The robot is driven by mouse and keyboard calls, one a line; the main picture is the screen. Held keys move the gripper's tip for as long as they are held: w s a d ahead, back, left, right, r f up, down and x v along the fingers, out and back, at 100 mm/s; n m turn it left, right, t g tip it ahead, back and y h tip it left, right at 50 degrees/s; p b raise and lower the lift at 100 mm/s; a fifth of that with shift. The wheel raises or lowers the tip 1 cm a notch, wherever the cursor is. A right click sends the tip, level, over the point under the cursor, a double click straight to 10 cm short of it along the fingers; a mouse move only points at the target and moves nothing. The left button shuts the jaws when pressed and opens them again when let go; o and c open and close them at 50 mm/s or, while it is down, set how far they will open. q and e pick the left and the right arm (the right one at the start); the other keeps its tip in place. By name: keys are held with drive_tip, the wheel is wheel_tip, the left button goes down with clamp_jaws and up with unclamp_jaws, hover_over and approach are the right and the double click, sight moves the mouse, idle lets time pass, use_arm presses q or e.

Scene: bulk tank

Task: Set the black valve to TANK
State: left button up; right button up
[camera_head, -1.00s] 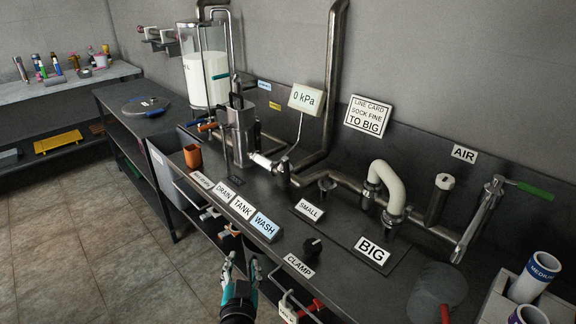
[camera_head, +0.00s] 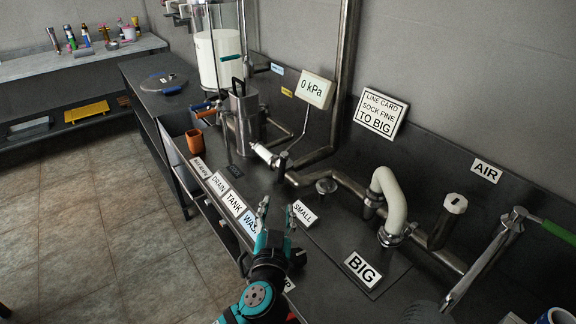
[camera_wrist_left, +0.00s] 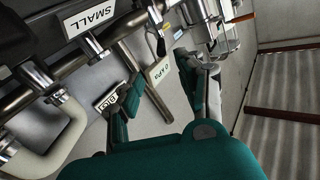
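The DRAIN (camera_head: 219,184), TANK (camera_head: 235,203) and WASH (camera_head: 251,222) signs stand in a row along the bench's front edge. My left gripper (camera_head: 277,213) is at the right end of this row, open with its fingers pointing up and nothing between them. It partly covers the WASH sign. In the left wrist view its two fingers (camera_wrist_left: 158,68) are spread apart. I cannot pick out the black valve or its setting for sure; a short dark upright part (camera_head: 283,160) sits on the pipe behind the signs. My right gripper is not in view.
The steel bench carries pipes, a pale curved hose (camera_head: 388,200), a SMALL sign (camera_head: 304,213) and a BIG sign (camera_head: 362,268). A gauge (camera_head: 315,90) reads 0 kPa. An orange cup (camera_head: 195,141) stands at left. Open floor (camera_head: 100,220) lies left of the bench.

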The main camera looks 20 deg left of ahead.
sight(282, 166)
use_arm(q)
drive_tip(key=x, duration=1.6)
clamp_jaws()
